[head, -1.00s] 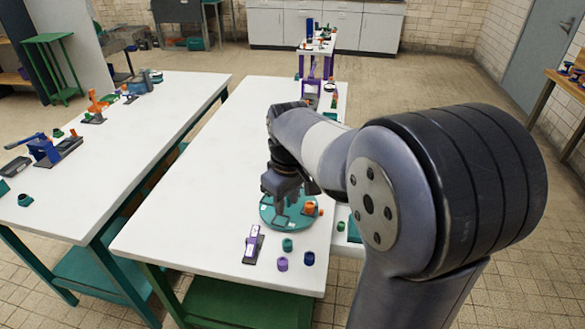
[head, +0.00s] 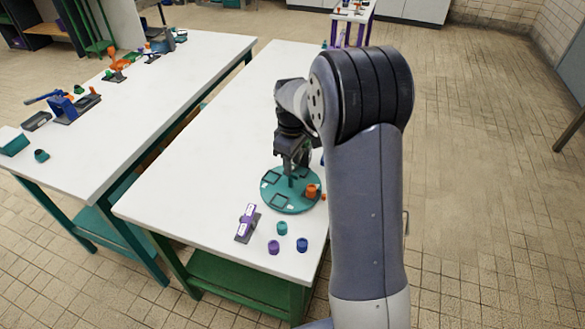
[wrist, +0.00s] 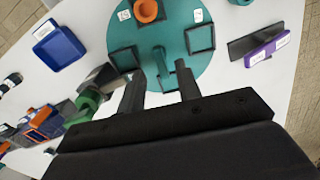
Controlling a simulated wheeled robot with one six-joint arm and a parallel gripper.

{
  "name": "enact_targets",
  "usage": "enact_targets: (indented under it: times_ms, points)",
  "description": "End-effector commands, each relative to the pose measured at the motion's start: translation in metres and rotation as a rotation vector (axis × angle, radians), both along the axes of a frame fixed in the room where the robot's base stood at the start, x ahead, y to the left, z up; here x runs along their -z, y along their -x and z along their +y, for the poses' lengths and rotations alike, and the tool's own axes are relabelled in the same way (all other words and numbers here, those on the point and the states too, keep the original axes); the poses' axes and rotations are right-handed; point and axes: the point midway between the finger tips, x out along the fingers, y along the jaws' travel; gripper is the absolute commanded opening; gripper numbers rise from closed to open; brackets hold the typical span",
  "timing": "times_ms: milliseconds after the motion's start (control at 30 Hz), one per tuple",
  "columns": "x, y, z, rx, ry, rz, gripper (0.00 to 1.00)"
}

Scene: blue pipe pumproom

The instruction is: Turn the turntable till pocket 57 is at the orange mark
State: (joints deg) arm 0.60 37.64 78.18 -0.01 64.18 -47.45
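The turntable (head: 272,200) is a flat teal disc near the front end of the white table, with dark square pocket frames and small white labels. It also shows in the wrist view (wrist: 182,22). An orange ring-shaped piece (wrist: 148,10) sits on it, seen at right in the head view (head: 311,190). A small orange spot (head: 323,197) shows at the disc's right edge; I cannot tell if it is the mark. My gripper (wrist: 160,78) is open above the disc, its fingers on either side of a teal upright (wrist: 165,62), with gaps visible.
A purple-and-grey piece (head: 247,223) stands left of the disc. Teal (head: 282,228), purple (head: 273,247) and blue (head: 302,244) small cups lie in front. A blue tray (wrist: 60,48) and green and orange items (wrist: 45,122) show in the wrist view.

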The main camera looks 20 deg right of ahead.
Motion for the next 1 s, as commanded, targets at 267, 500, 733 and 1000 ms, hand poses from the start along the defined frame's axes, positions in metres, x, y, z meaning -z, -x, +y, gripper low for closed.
enact_targets:
  times_ms: [267,500,733,1000]
  points:
    - [0.03,0.001,0.0,0.001,0.0,0.001,0.33]
    - [0.032,0.0,0.0,0.001,0.0,0.0,0.33]
    - [0.032,0.0,0.0,0.001,0.0,0.0,0.2]
    - [0.032,0.0,0.0,0.001,0.0,0.0,0.0]
